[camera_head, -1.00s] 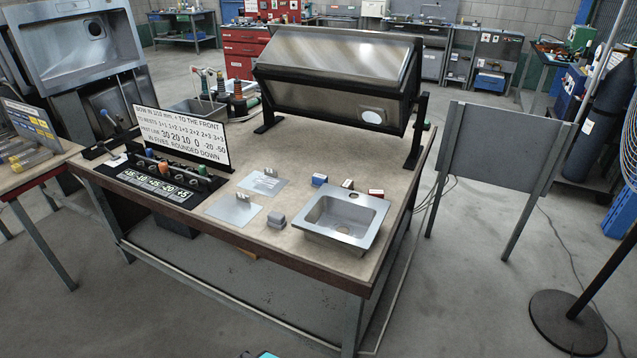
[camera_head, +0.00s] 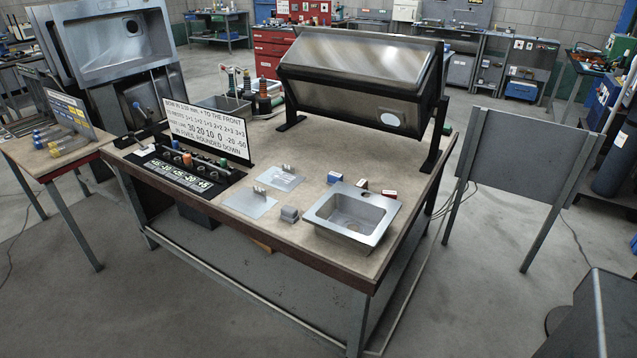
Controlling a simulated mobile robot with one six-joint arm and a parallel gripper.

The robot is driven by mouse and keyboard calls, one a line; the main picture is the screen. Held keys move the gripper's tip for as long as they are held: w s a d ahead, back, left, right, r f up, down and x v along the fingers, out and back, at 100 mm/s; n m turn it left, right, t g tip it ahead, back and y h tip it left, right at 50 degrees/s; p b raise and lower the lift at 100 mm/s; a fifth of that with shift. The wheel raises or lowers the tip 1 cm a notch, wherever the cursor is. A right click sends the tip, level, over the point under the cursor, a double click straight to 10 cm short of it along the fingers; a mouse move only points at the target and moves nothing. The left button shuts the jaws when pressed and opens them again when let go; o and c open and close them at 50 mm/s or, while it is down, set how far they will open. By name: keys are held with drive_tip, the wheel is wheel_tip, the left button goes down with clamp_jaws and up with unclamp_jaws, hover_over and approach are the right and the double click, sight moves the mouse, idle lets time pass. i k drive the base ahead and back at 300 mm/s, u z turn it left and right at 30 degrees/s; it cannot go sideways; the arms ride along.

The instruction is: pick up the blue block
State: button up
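A small blue block (camera_head: 335,177) with a pale top lies on the large workbench (camera_head: 310,152), behind the left back corner of the small steel sink (camera_head: 385,206). It stands apart from the sink. A dark small block (camera_head: 362,184) and a red and white block (camera_head: 390,194) lie in a row to its right. My gripper is not in view.
A sign (camera_head: 207,136) and a large tilted steel panel (camera_head: 350,75) stand behind. A grey form (camera_head: 595,315) fills the lower right corner; front floor is clear.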

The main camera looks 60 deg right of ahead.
sight(333, 177)
drive_tip(key=u, duration=0.65)
drive_tip(key=i, duration=0.9)
drive_tip(key=u, duration=0.55)
drive_tip(key=k, duration=0.15)
drive_tip(key=z, duration=3.55)
